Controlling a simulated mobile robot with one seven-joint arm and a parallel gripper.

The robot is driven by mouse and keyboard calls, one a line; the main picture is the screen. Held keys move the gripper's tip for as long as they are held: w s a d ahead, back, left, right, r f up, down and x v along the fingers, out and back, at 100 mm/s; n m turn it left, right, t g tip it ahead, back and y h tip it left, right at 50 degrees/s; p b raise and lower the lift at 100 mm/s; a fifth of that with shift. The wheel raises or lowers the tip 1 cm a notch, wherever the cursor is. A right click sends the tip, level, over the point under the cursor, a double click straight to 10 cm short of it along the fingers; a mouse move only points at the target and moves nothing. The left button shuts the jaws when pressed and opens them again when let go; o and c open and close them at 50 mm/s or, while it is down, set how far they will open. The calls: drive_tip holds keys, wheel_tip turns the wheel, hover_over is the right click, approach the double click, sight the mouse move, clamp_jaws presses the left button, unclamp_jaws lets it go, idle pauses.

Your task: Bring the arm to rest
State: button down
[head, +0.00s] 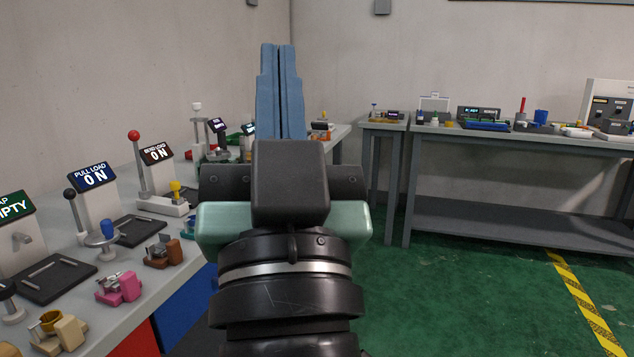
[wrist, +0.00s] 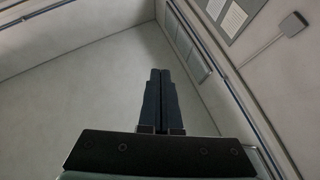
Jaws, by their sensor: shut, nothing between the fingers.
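My gripper (head: 279,92) stands up in the middle of the head view, its two blue fingers side by side and pointing upward. The fingers are shut together with nothing between them. In the wrist view my gripper (wrist: 160,100) shows the same closed fingers against the bare wall and ceiling. My arm's wrist fills the lower middle of the head view and hides part of the floor and bench behind it. The fingers touch nothing.
A long bench (head: 122,262) on the left carries several small machines, including a "PULL LOAD ON" display (head: 94,176) and a red-knobbed lever (head: 137,160). A grey table (head: 500,141) with equipment stands at the back right. Green floor (head: 470,290) at right is clear, with yellow-black tape (head: 585,302).

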drive_tip(key=s+d+r+t+h, duration=0.2)
drive_tip(key=s+d+r+h, duration=0.15)
drive_tip(key=s+r, duration=0.2)
wheel_tip(320, 180, up, 22)
drive_tip(key=w+p, duration=0.1)
drive_tip(key=p, duration=2.3)
drive_tip(key=shift+a+r+g, duration=0.15)
drive_tip(key=shift+a+g, duration=0.15)
drive_tip(key=shift+a, duration=0.15)
